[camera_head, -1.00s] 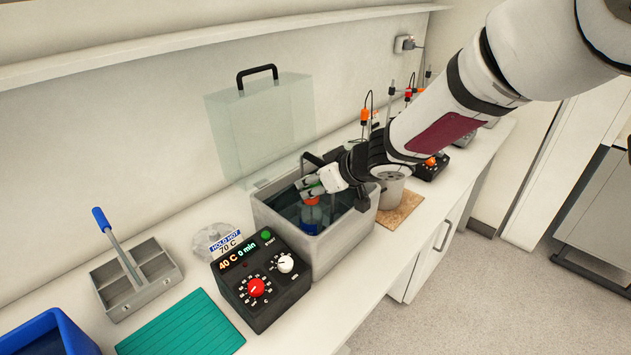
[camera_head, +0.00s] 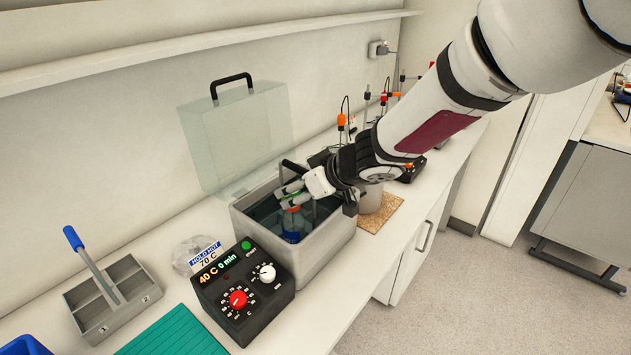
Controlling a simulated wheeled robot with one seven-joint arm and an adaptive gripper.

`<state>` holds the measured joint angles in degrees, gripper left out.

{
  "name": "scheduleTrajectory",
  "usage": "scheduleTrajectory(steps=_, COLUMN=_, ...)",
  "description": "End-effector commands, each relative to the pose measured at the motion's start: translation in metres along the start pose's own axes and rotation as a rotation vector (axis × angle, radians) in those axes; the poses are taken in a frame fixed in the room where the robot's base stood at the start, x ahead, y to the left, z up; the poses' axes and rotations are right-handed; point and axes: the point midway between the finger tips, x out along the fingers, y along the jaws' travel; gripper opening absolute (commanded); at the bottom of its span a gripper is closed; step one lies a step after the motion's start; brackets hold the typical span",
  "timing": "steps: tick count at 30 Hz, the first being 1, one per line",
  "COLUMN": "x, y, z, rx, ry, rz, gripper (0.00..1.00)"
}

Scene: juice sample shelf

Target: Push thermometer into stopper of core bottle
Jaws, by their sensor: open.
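A bottle with a blue body and a reddish top (camera_head: 291,222) stands inside the grey water bath (camera_head: 325,243). My gripper (camera_head: 286,197) is over the bath, just above this bottle, with its green-tipped fingers apart. The fingers and my wrist cover part of the bottle's top, so I cannot make out a stopper or whether the fingers touch it. I cannot pick out a thermometer for certain; one may be hidden by my gripper.
A control box reading 40 C (camera_head: 240,290) stands before the bath, and a clear lid with a black handle (camera_head: 235,135) behind it. A grey divided carrier (camera_head: 112,300) and a green mat (camera_head: 170,335) are at left. A pot (camera_head: 369,199) on a cork mat is at right.

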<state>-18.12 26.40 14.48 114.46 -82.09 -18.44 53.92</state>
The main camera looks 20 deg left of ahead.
Motion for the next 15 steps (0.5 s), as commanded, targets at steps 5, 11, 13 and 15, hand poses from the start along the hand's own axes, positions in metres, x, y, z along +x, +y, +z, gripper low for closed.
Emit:
scheduleTrajectory(steps=5, x=-0.039, y=0.001, z=-0.001, rx=-0.002, ry=0.001, rz=0.004, gripper=0.58)
scheduleTrajectory(steps=11, x=-0.073, y=0.000, z=-0.001, rx=-0.002, ry=0.002, rz=0.003, gripper=0.58)
scheduleTrajectory(steps=13, x=-0.082, y=0.000, z=-0.001, rx=-0.002, ry=0.002, rz=0.002, gripper=0.58)
scheduleTrajectory(steps=15, x=-0.087, y=0.000, z=0.000, rx=-0.002, ry=0.001, rz=0.001, gripper=0.58)
